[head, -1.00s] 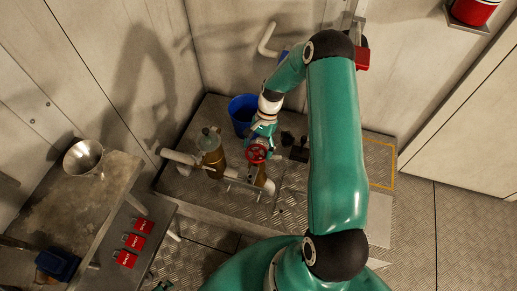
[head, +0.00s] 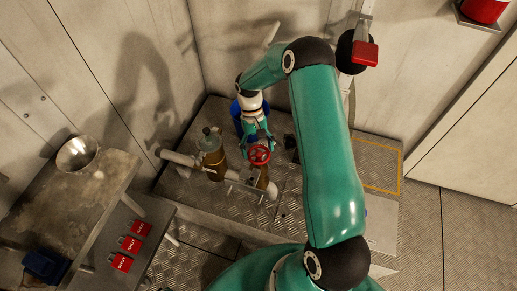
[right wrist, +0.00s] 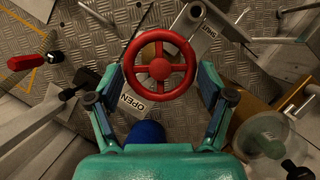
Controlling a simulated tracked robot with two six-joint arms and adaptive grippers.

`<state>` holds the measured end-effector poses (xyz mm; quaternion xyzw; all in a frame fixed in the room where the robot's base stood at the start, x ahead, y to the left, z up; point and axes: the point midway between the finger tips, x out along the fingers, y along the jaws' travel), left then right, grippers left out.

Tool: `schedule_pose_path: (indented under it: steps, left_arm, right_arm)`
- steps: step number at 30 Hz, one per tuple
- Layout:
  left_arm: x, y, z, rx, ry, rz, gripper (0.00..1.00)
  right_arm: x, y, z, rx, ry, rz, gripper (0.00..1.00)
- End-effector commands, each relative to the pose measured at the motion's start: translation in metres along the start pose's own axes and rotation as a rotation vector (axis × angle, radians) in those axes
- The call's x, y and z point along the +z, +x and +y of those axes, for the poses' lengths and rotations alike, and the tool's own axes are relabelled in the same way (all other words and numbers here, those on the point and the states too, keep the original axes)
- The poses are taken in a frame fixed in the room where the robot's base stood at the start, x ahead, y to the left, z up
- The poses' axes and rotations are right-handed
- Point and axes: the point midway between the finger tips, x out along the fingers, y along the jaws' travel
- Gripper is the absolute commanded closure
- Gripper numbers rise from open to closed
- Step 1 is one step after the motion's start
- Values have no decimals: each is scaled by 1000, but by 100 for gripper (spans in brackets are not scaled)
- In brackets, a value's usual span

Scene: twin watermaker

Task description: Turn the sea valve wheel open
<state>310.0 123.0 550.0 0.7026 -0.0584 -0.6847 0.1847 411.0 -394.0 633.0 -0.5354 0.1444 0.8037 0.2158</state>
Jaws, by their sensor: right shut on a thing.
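The red sea valve wheel (head: 259,155) sits on top of a brass valve on the low plated platform. In the right wrist view the spoked wheel (right wrist: 160,69) is face-on, with an OPEN plate (right wrist: 130,103) below it and a SHUT plate (right wrist: 200,28) above right. My right gripper (head: 257,146) reaches the wheel from behind in the head view. Its two fingers (right wrist: 160,80) are shut on the wheel, one on each side of the rim. The valve stem is mostly hidden under the wheel. My left gripper is not in view.
A brass strainer (head: 212,160) with a clear top stands close left of the wheel, on a pale pipe. A bench with a metal bowl (head: 77,153) and several red tags (head: 131,244) are at left.

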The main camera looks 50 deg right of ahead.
Motion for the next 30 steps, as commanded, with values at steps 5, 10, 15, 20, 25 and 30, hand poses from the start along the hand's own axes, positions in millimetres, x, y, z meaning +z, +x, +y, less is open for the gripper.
schedule_pose_path:
  steps: [5, 10, 15, 20, 25, 30]
  left_arm:
    - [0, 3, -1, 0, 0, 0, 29]
    - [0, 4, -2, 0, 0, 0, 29]
    - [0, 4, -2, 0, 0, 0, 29]
    - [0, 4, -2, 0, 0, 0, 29]
    - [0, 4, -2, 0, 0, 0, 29]
    - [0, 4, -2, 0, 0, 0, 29]
  right_arm:
    - [-3, -2, -2, 33, -89, 12, 82]
    - [-3, -3, -3, 53, -135, 13, 82]
    - [-3, -3, -3, 60, -154, 13, 82]
    - [-3, -4, -3, 61, -158, 14, 82]
    - [-3, -4, -4, 62, -158, 15, 82]
    - [-2, -3, -3, 62, -156, 11, 0]
